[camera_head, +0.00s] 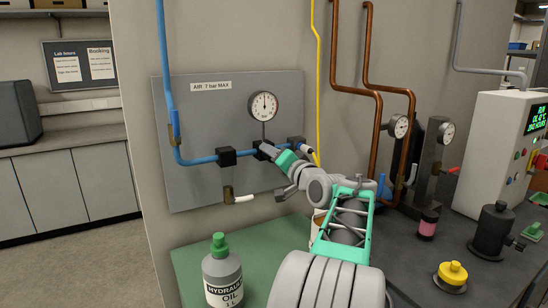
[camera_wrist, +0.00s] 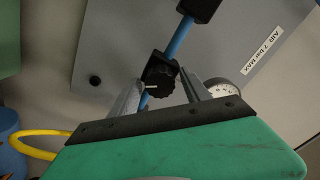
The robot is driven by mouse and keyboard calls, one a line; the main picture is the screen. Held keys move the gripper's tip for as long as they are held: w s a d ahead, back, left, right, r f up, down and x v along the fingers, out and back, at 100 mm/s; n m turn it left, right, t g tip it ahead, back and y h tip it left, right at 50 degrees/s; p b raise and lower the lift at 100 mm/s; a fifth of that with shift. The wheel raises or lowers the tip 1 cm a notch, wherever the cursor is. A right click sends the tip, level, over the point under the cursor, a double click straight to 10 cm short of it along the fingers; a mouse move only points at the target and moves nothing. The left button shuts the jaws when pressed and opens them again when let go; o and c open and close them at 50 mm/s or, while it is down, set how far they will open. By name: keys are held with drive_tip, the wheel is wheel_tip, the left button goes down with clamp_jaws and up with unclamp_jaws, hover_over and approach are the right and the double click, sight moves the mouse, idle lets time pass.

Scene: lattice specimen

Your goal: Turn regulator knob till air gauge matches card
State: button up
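The regulator knob (camera_wrist: 160,88) is black and ribbed, with a small pale mark, on a black block in the blue air line. In the wrist view my gripper (camera_wrist: 161,76) has one finger on each side of the knob, with narrow gaps showing. In the head view my gripper (camera_head: 272,152) reaches the panel and largely hides the knob. The round white air gauge (camera_head: 263,106) stands above it, its needle pointing about straight up; its numbers are too small to read. In the wrist view the gauge (camera_wrist: 220,90) is partly covered by a finger. A white label (camera_head: 211,86) reads "AIR 7 bar MAX".
The grey panel (camera_head: 190,130) carries blue pipe (camera_head: 195,160) and a lower valve with a white handle (camera_head: 243,198). A yellow hose (camera_head: 316,70) and copper pipes (camera_head: 369,60) run at right. An oil bottle (camera_head: 222,270) stands on the green surface below.

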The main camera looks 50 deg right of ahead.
drive_tip(key=b+v, duration=0.1)
drive_tip(key=v, duration=0.7)
drive_tip(key=shift+b, duration=0.35)
drive_tip(key=shift+r, duration=0.1)
